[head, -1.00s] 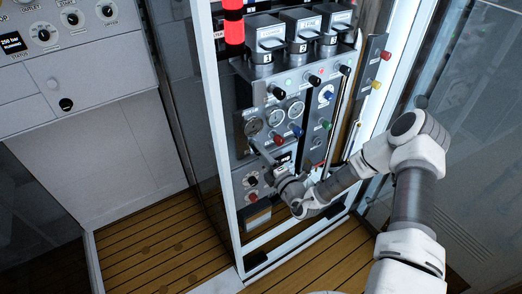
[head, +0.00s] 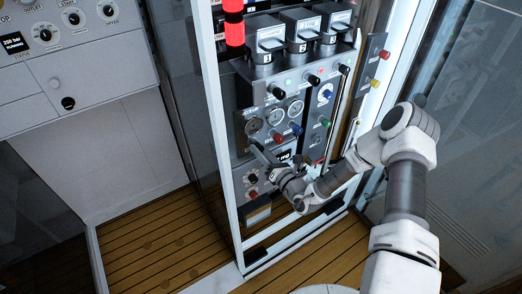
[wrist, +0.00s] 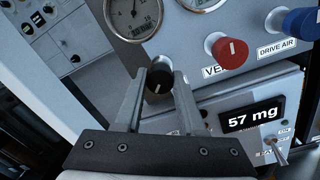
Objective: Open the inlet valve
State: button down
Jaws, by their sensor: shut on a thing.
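A black knob (wrist: 158,82) with a white line on its face is on the grey panel, below the round gauges, in the wrist view. Its label is hidden, so I cannot read whether it is the inlet valve. My gripper (wrist: 159,76) is shut on this knob, one finger on each side. In the head view my gripper (head: 259,151) reaches the lower left of the panel from the right, and its fingers hide the knob there. A red knob (wrist: 230,51), its label starting "VE", is to the right of the held knob.
A blue knob (wrist: 300,23) is beside the "DRIVE AIR" label. A display (wrist: 254,115) reads "57 mg", with a toggle switch (wrist: 277,148) below it. The white cabinet frame post (head: 220,150) stands left of my gripper. The wooden floor (head: 150,245) at left is clear.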

jog(key=shift+n+g+h+b, duration=0.35)
jog(key=shift+n+b, duration=3.2)
jog(key=shift+n, duration=6.85)
jog(key=c, duration=0.5)
grip_release()
jog(key=shift+s+d, duration=0.1)
jog(key=b+v, duration=0.2)
jog(key=v, duration=1.5)
jog(key=shift+s, duration=0.15)
